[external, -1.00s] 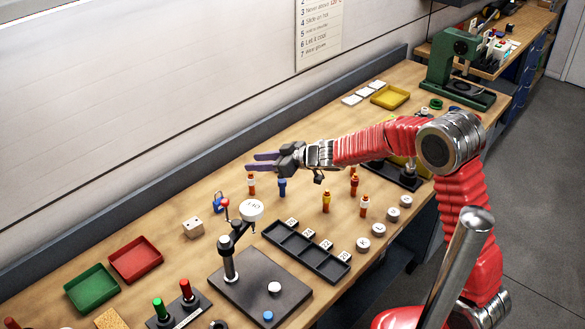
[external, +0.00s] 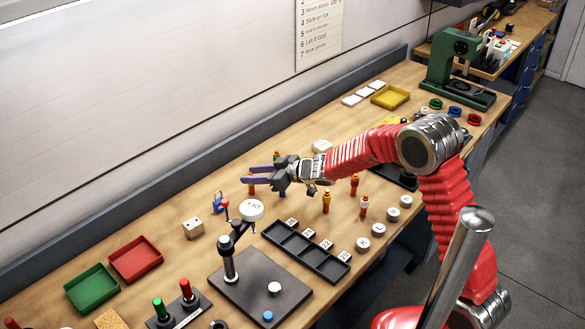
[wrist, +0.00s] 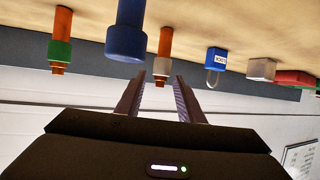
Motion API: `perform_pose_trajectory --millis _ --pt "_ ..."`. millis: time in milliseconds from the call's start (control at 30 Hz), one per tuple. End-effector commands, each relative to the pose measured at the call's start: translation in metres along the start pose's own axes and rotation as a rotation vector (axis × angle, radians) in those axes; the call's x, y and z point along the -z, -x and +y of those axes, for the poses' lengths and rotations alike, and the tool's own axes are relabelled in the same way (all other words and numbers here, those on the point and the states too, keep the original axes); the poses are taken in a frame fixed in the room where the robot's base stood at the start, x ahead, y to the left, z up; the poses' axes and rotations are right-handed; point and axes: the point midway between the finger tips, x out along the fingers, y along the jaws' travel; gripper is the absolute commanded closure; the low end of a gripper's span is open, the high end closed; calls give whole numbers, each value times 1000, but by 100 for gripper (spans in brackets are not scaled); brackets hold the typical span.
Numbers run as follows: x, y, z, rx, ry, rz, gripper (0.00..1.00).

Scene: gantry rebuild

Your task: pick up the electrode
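Several small upright pegs that look like electrodes stand on the bench; I cannot tell which one the task means. A blue one (wrist: 126,38) is nearest in the wrist view, just beyond my fingers. An orange one with a white collar (wrist: 163,58) is behind it, and an orange one with a green collar (wrist: 61,45) is to the left. In the external view more orange ones stand to the right of the fingers, such as one orange peg (external: 326,203). My gripper (external: 244,179) is open and empty, low over the bench, its fingers partly hiding the blue peg.
A post stand with a round white dial (external: 251,210) rises in front, near a black slotted tray (external: 280,238). White discs (external: 378,230) line the right edge.

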Motion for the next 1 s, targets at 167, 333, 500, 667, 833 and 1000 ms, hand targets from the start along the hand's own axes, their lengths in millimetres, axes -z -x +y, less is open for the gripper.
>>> perform_pose_trajectory --millis 167,333,500,667,833,1000 --pt "0 -22 0 0 0 0 65" --pt "0 -42 0 1 0 0 65" --pt "0 -52 0 0 0 0 65" --pt "0 -53 0 -1 0 0 65" --pt "0 -53 0 -1 0 0 65" --pt "0 -53 0 -1 0 0 65"
